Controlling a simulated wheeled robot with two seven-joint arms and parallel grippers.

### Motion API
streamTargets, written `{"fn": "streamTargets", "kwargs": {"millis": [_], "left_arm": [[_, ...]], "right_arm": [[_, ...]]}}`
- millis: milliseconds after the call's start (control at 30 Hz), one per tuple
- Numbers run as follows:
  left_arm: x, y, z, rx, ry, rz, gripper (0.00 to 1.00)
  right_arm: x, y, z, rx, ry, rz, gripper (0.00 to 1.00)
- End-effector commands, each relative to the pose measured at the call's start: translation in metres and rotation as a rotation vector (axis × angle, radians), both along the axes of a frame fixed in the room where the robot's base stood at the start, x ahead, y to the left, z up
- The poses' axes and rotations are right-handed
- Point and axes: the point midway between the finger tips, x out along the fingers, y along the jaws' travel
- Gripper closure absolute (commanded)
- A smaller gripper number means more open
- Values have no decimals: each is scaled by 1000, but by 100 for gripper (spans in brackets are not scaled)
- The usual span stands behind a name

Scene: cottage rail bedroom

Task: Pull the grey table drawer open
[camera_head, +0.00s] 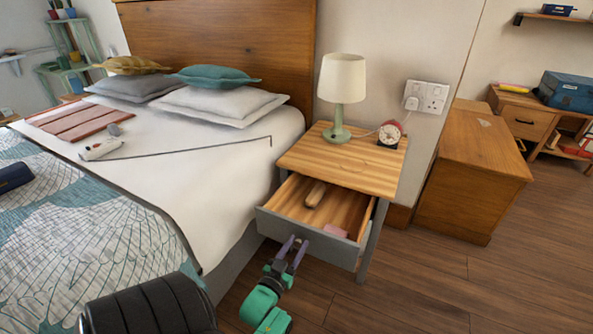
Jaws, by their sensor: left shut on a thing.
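The grey table drawer (331,247) stands well open from the wooden-topped bedside table (365,172), so its wooden inside shows. A brown oblong object (316,194) and a small pink block (336,231) lie in it. My left gripper (295,243) is at the left half of the grey drawer front, shut on it at its handle. The fingers hide the handle, so the exact grip cannot be seen. My right gripper is not in view.
A lamp (342,85) and a red alarm clock (389,134) stand on the table top. The bed (225,165) is close on the left. A wooden chest (470,185) stands to the right. The floor (440,275) before it is clear.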

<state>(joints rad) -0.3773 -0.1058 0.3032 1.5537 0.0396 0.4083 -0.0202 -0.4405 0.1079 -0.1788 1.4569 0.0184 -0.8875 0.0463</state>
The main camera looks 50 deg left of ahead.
Motion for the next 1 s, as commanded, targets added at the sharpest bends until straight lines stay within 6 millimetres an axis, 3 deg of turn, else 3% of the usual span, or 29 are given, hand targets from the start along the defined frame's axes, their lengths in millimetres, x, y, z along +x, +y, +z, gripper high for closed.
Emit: {"fn": "streamTargets", "kwargs": {"millis": [33,100,400,533,667,1000], "left_arm": [[0,0,-1,-1,2,0,47],[0,0,-1,-1,2,0,30],[-1,0,0,0,1,0,30],[-10,-4,1,-1,3,0,30],[-34,-12,4,-1,6,0,30],[-122,-43,1,-1,5,0,30]], "right_arm": [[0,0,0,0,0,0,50],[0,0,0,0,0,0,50],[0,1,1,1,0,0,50],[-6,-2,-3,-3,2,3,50],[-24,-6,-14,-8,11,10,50],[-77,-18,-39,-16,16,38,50]]}}
